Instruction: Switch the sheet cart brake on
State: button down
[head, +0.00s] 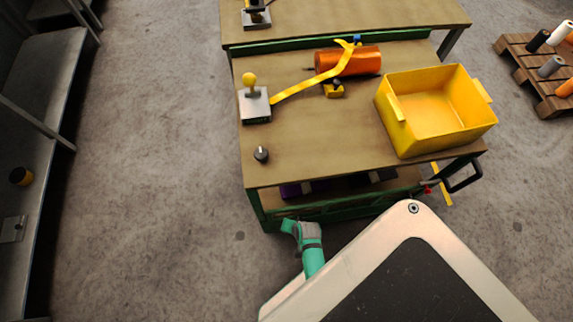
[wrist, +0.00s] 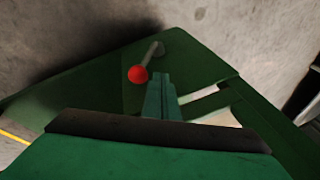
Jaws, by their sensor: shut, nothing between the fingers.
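In the wrist view a red ball knob (wrist: 138,74) sits on a short grey lever rod (wrist: 154,50) above a dark green surface (wrist: 100,80). My gripper (wrist: 160,78) is shut and empty. Its teal fingertips appear just right of the knob, with a small gap in the picture; I cannot tell the depth between them. In the head view a small red part (head: 427,189) shows at the lower right of a green-framed wheeled-looking bench (head: 320,130). I cannot tell for sure that it is the same knob. My fingers are not clear in the head view.
The benchtop carries a yellow bin (head: 432,110), an orange cylinder (head: 362,62), a metal box (head: 255,106) with a yellow-knobbed lever, and a black knob (head: 261,154). A black handle (head: 465,177) projects at the right. A pallet (head: 530,65) stands far right.

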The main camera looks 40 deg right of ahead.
jog(key=shift+s+d+f, duration=0.15)
jog(key=shift+s+d, duration=0.2)
jog(key=shift+d, duration=0.25)
jog(key=shift+s+d+f, duration=0.15)
jog(key=shift+s+d, duration=0.2)
jog(key=shift+d, duration=0.25)
jog(key=shift+s, duration=0.1)
jog(key=v, duration=1)
jog(key=shift+w+a+r, duration=0.2)
jog(key=shift+a+r, duration=0.15)
jog(key=shift+r, duration=0.05)
jog(key=a+r+n+t, duration=0.3)
jog(key=a+r, duration=0.3)
jog(key=r, duration=0.5)
jog(key=s+a+r+n+t, duration=0.1)
jog(key=a+r+n+t, duration=0.3)
jog(key=a+r, duration=0.3)
jog(key=s+a+r+n+t, duration=0.1)
jog(key=a+r+n+t, duration=0.3)
jog(key=r, duration=1.2)
jog(key=a, duration=0.3)
jog(key=shift+s+r, duration=0.25)
